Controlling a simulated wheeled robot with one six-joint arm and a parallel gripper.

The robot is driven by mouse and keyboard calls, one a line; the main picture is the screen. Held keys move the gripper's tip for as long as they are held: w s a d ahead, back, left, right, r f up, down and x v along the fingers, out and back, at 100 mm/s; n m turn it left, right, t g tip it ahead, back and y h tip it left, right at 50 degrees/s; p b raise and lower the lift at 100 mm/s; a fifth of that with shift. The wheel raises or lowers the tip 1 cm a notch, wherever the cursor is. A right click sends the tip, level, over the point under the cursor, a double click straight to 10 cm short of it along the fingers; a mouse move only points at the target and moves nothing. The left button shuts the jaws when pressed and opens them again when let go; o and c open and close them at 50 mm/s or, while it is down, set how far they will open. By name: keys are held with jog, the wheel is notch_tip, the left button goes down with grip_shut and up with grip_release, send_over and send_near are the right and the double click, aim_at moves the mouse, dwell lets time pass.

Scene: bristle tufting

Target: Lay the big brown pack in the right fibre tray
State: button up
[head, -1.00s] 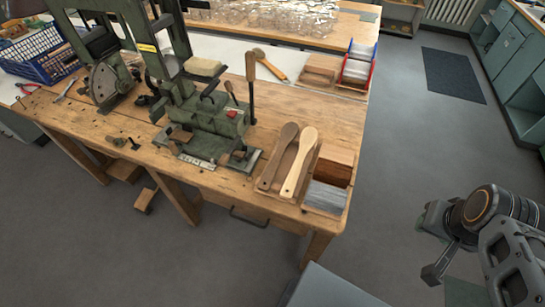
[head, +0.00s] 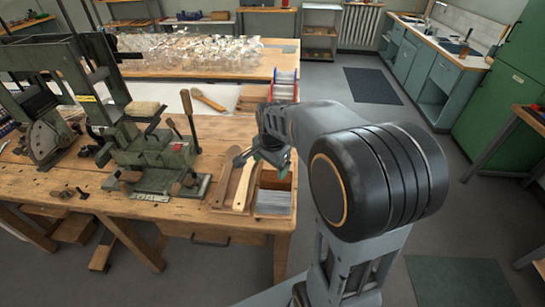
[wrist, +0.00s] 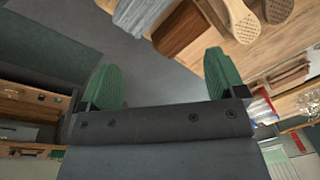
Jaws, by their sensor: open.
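My gripper (head: 262,160) is open above the front right corner of the bench. In the wrist view its green fingers (wrist: 163,78) stand wide apart with nothing between them. A dark brown fibre block (wrist: 180,28) lies beside a grey fibre bundle (wrist: 140,12) at the bench edge, beyond the fingertips. In the head view the grey bundle (head: 273,203) shows in front, while my gripper mostly hides the brown block. Lighter brown packs (wrist: 290,72) lie in a wooden holder farther along the bench. I cannot tell which brown piece is the big pack.
Two wooden brush backs (head: 243,186) lie just left of the fibre compartments. A green tufting machine (head: 155,150) stands farther left. A red and blue holder (head: 285,86) with grey fibre stands at the back right. The floor right of the bench is open.

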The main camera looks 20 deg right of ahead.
jog(key=w+d+f+m, duration=0.2)
jog(key=m, duration=0.1)
jog(key=w+d+f+m+g, duration=0.1)
jog(key=w+d+f+m, duration=0.1)
jog(key=w+f+m, duration=0.1)
jog(key=w+d+f+m+p, duration=0.1)
jog(key=w+d+f+m, duration=0.1)
jog(key=w+f+m, duration=0.1)
jog(key=shift+w+m+g, duration=0.25)
jog(key=shift+m+g, duration=0.05)
jog(key=shift+m, duration=0.4)
jog(key=shift+w+f, duration=0.1)
jog(key=shift+f, duration=0.25)
notch_tip(320, 180, down, 10)
jog(key=b, duration=0.7)
jog(key=shift+f, duration=0.2)
jog(key=c, duration=0.9)
